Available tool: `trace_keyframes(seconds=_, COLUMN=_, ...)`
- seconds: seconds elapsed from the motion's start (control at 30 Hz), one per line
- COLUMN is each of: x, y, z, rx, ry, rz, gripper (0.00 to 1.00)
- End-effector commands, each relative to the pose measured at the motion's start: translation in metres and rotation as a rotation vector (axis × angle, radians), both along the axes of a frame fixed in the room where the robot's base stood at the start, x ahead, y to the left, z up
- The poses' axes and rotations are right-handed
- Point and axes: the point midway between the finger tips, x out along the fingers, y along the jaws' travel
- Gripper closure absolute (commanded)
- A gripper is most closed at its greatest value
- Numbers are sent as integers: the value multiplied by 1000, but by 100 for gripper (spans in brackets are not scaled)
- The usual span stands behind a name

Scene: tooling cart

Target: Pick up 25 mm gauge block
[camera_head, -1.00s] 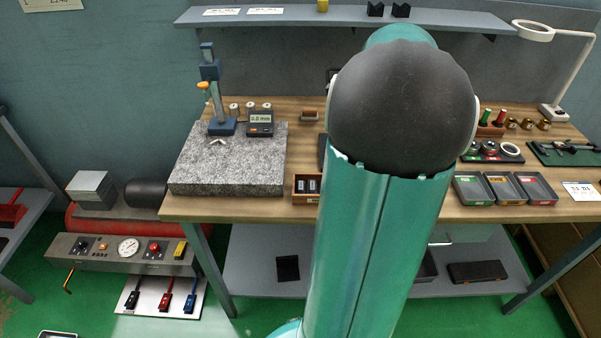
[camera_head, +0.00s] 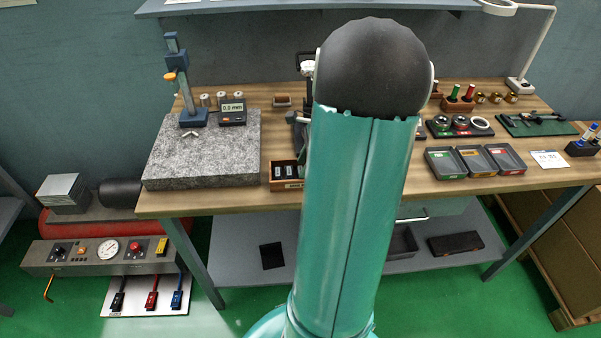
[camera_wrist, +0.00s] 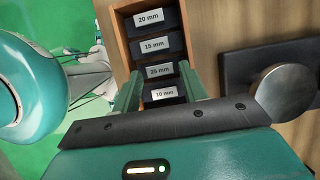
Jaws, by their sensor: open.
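The 25 mm gauge block (camera_wrist: 159,72) is a dark block with a white label, in a wooden box in the wrist view. It sits between the 15 mm block (camera_wrist: 154,46) and the 10 mm block (camera_wrist: 163,94). My gripper (camera_wrist: 160,69) is open, with one green finger on each side of the 25 mm block in the picture. I cannot tell whether the fingers touch it or how far above it they are. In the head view the box (camera_head: 284,186) stands at the bench's front edge, partly behind my arm; my gripper is hidden there.
The 20 mm block (camera_wrist: 148,20) is at the box's far end. A dark object with a round metal knob (camera_wrist: 287,92) lies right of the box. A granite plate (camera_head: 205,165) stands to the left. Trays (camera_head: 465,161) are on the right of the bench (camera_head: 400,190).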

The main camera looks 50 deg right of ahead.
Motion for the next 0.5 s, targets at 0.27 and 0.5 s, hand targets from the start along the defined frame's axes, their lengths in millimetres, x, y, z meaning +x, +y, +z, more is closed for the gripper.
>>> trace_keyframes(seconds=0.27, x=4, y=4, z=-13, rx=-1, ry=-1, rz=1, gripper=57)
trace_keyframes(seconds=0.5, x=4, y=4, z=-13, rx=-1, ry=-1, rz=0, gripper=87)
